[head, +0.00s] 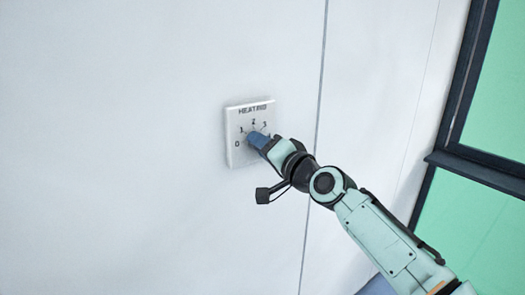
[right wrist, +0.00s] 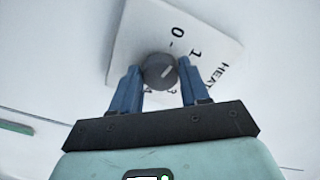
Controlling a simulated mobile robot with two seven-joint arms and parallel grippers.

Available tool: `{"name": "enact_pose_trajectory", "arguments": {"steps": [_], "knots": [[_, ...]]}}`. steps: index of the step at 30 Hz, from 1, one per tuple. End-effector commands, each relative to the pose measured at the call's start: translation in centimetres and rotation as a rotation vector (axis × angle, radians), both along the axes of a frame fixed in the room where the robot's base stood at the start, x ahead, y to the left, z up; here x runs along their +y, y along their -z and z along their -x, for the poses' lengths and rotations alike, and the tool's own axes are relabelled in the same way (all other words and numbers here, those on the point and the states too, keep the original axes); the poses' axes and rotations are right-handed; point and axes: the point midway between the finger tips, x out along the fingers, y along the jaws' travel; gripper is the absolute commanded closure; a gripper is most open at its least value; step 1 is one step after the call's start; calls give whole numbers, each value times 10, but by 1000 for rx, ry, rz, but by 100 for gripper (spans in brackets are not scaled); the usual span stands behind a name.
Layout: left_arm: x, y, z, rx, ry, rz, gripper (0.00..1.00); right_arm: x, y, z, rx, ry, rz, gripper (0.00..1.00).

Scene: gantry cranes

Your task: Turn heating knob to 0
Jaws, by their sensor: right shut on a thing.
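The heating knob (right wrist: 160,70) is a round dark grey dial on a white panel marked HEATING (head: 234,158), with the numbers 0, 1, 2 and 3 around it. In the right wrist view a short light line on the knob slants to the upper right, roughly toward the 1. My right gripper (head: 259,141) reaches the panel from the lower right. Its blue fingers (right wrist: 158,75) are on both sides of the knob, shut on it. In the head view the fingers hide most of the knob. My left gripper is not in view.
The panel is on a plain white wall (head: 120,150) with a vertical seam (head: 314,150) to its right. A dark-framed window (head: 481,165) with green panes stands at the far right. The wall around the panel is clear.

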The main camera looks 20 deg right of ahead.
Motion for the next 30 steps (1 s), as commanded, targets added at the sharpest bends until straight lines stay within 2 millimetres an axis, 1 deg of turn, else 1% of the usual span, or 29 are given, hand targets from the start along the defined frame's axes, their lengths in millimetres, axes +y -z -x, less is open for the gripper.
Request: {"name": "enact_pose_trajectory", "arguments": {"steps": [6,12,28,29,30], "knots": [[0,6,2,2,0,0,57,0,1,0,-41,0,112,85],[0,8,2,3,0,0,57,0,1,0,-61,-1,169,85],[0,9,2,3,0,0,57,0,0,0,-70,0,192,85],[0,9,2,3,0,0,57,0,0,0,-69,0,191,48],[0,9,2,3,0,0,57,0,0,0,-69,0,191,35]]}}
